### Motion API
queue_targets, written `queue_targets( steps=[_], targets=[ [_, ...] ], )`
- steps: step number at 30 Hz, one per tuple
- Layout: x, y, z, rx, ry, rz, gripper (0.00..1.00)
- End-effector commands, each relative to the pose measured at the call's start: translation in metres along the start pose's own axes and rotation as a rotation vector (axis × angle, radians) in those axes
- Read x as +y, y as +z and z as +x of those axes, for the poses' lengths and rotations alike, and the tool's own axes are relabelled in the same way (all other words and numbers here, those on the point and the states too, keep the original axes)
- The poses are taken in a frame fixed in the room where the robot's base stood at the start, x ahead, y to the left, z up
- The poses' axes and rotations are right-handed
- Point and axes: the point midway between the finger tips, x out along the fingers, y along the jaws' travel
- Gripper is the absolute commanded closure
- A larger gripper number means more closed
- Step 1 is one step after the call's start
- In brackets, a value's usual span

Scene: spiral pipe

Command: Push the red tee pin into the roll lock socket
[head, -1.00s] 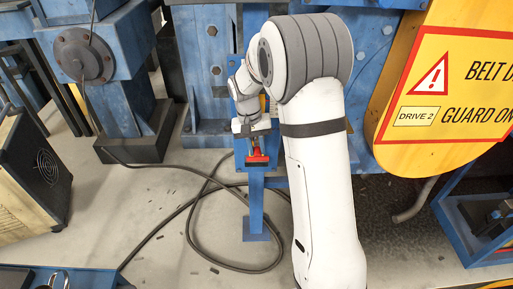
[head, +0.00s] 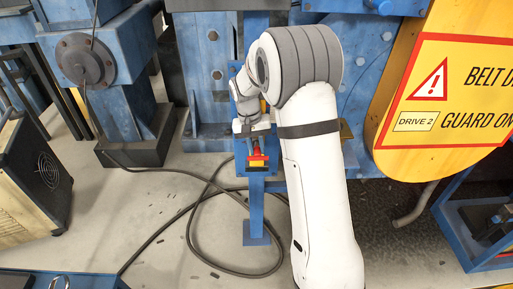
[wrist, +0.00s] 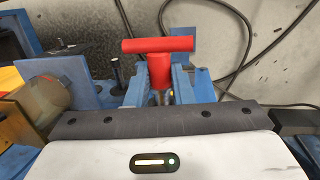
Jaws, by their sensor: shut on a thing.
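The red tee pin (wrist: 158,62) shows in the wrist view with its crossbar on top and its thick stem pointing down toward my gripper. A short metal shaft shows under the stem, between blue plates (wrist: 201,84). In the head view the red pin (head: 257,161) is small, just below my gripper (head: 256,137) at the end of my white arm. My gripper is shut on the pin; its fingertips are hard to make out. The roll lock socket cannot be made out clearly, so I cannot tell how deep the pin sits.
A blue post (head: 256,212) stands under the pin area. A dark cable (head: 197,222) loops over the floor around it. Blue machinery (head: 208,75) stands close behind, and a yellow belt guard (head: 400,158) is to the right. A dark upright peg (wrist: 117,75) stands left of the pin.

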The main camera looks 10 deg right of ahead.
Motion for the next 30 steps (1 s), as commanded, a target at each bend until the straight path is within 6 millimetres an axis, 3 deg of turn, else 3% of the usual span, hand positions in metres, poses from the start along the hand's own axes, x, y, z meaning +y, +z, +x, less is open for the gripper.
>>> queue_targets(
  steps=[30],
  targets=[
    [0.001,-0.027,-0.005,0.008,-0.002,0.002,1.0]
  ],
)
